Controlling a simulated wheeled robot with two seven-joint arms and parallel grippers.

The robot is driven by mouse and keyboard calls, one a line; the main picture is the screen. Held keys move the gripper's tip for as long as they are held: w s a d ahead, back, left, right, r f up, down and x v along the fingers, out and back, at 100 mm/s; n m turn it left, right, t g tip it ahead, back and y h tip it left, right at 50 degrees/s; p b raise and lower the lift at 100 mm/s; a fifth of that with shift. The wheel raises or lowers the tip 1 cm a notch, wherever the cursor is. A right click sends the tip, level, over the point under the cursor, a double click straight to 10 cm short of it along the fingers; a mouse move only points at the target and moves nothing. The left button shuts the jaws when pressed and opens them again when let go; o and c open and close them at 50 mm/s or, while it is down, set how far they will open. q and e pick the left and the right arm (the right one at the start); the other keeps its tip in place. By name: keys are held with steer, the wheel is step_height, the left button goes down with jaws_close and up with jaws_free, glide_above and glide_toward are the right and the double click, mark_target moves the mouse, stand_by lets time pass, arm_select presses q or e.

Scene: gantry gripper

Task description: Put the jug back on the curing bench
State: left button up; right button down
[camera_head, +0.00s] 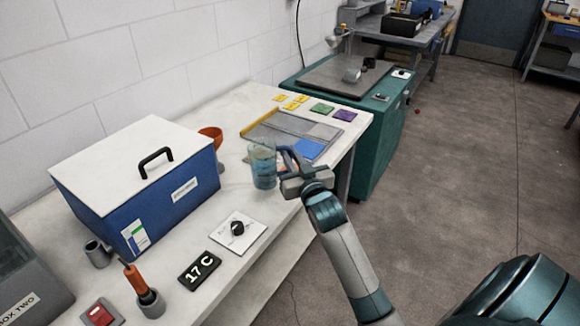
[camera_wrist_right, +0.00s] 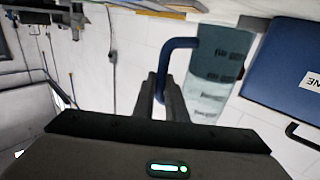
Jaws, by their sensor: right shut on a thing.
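A clear jug (camera_head: 262,168) with bluish contents and a blue handle is upright at the right part of the white bench (camera_head: 225,205) in the head view. My right gripper (camera_head: 287,163) is shut on the jug's handle. In the right wrist view the jug (camera_wrist_right: 215,70) fills the upper middle, and the fingers of my right gripper (camera_wrist_right: 165,95) close around its blue handle (camera_wrist_right: 172,55). I cannot tell whether the jug's base touches the bench top. My left gripper is not in view.
A blue box with a white lid (camera_head: 150,190) stands left of the jug. A white plate with a black knob (camera_head: 238,230) and a "17 C" display (camera_head: 200,269) lie nearer.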

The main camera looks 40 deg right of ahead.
steer(key=shift+f, duration=1.95)
steer(key=shift+f, duration=0.1)
steer(key=c, duration=1.8)
jaws_free()
steer(key=shift+s, duration=0.1)
steer(key=b+v, duration=0.1)
steer(key=v, duration=1.1)
